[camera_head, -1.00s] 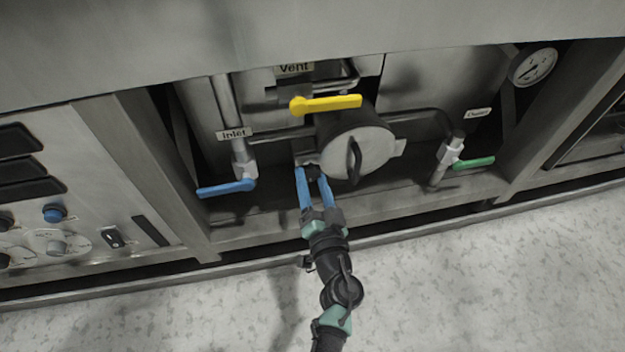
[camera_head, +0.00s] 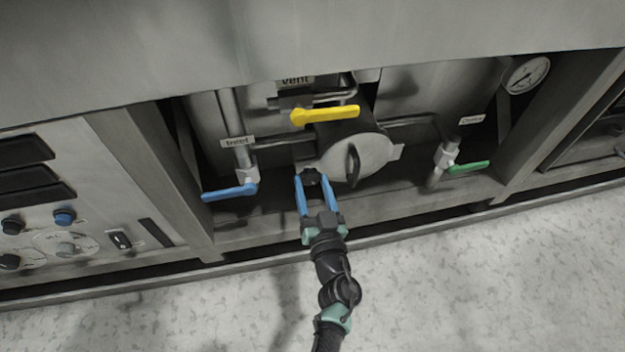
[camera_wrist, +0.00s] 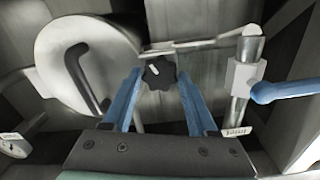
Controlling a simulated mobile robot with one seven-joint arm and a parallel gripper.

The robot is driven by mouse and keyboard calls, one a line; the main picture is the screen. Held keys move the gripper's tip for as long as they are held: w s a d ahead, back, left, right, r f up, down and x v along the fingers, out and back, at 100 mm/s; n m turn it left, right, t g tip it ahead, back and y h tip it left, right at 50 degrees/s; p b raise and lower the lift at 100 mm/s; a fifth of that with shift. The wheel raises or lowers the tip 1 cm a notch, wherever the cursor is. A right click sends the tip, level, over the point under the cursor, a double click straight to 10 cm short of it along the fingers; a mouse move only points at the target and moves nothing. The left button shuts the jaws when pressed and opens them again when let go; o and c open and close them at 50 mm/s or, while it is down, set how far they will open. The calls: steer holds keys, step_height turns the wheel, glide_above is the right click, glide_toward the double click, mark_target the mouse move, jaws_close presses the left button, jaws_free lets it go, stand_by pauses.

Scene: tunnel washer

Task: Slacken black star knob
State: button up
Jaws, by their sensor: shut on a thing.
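The black star knob (camera_head: 312,177) sits at the lower left of the round steel lid, low in the machine's recess. It shows more clearly in the wrist view (camera_wrist: 159,74), with a small white mark on its face. My gripper (camera_head: 313,180) has its two blue fingers on either side of the knob and is shut on it. In the wrist view the fingertips (camera_wrist: 160,76) flank the knob left and right. The round lid (camera_head: 368,160) with its black handle (camera_head: 353,162) is closed beside the knob.
A yellow vent lever (camera_head: 325,115) lies above the knob. A blue inlet lever (camera_head: 230,191) is to the left, and a green lever (camera_head: 468,167) is to the right. A gauge (camera_head: 528,75) is at upper right. Open floor (camera_head: 480,290) lies in front.

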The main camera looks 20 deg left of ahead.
steer(key=n+p, duration=0.1)
steer(key=n, duration=0.2)
steer(key=shift+n, duration=0.4)
steer(key=n, duration=0.3)
steer(key=shift+n, duration=0.3)
steer(key=n, duration=0.3)
steer(key=shift+n, duration=0.3)
steer(key=n, duration=0.4)
steer(key=shift+f+n+b, duration=0.1)
steer(key=shift+n+b, duration=0.2)
steer(key=shift+b, duration=0.05)
steer(key=n+b, duration=0.1)
steer(key=n, duration=0.3)
steer(key=shift+n, duration=0.3)
steer(key=n+b, duration=0.1)
steer(key=n, duration=0.2)
steer(key=shift+n, duration=0.3)
steer(key=n+b, duration=0.1)
steer(key=n, duration=0.2)
steer(key=shift+n+b, duration=0.75)
steer(key=shift+n, duration=1.25)
